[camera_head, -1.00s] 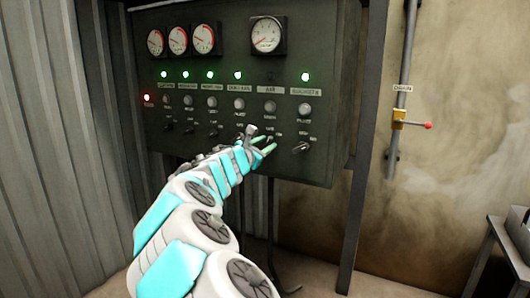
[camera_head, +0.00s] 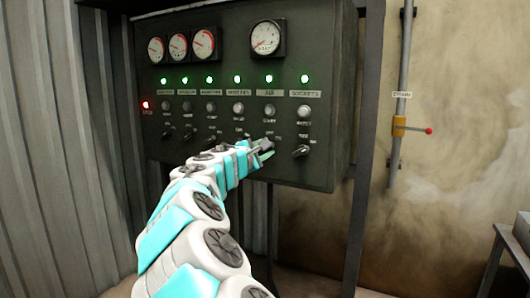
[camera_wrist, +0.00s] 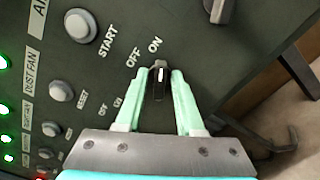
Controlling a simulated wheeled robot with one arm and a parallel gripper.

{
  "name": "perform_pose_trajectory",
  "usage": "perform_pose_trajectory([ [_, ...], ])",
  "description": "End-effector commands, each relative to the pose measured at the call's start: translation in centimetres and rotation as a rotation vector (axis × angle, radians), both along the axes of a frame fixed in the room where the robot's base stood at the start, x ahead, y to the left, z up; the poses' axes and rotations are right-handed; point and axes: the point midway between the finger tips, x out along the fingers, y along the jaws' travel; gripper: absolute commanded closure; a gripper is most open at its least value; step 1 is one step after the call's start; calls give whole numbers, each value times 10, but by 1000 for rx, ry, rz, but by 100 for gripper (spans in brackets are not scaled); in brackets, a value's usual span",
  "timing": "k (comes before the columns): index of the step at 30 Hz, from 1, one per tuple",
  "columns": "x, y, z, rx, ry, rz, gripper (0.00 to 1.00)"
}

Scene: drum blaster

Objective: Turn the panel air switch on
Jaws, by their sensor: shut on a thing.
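The panel (camera_head: 325,160) is a dark box with gauges, green lamps, round buttons and a row of switches. The air switch (camera_wrist: 159,80) is a black knob with a white mark, below the OFF and ON labels and near the START button (camera_wrist: 80,25). My gripper (camera_wrist: 160,76) has its two green fingers shut on this switch, one on each side. In the head view my gripper (camera_head: 265,147) is at the panel's lower right and mostly covers the switch. The lamp above the AIR label (camera_head: 269,79) is lit green.
The sockets switch (camera_head: 301,151) sits close to the right of my gripper. The dust fan column is on the left. A pipe with a yellow valve and red-tipped handle (camera_head: 412,128) is on the wall to the right.

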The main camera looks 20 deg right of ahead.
Motion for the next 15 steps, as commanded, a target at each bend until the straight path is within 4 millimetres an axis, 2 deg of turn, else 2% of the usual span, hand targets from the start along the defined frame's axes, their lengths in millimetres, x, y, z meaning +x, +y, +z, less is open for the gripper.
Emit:
perform_pose_trajectory([
  [11,0,0,0,3,-4,-1,100],
  [12,0,0,0,3,-4,-1,61],
  [15,0,0,0,3,-4,-1,52],
])
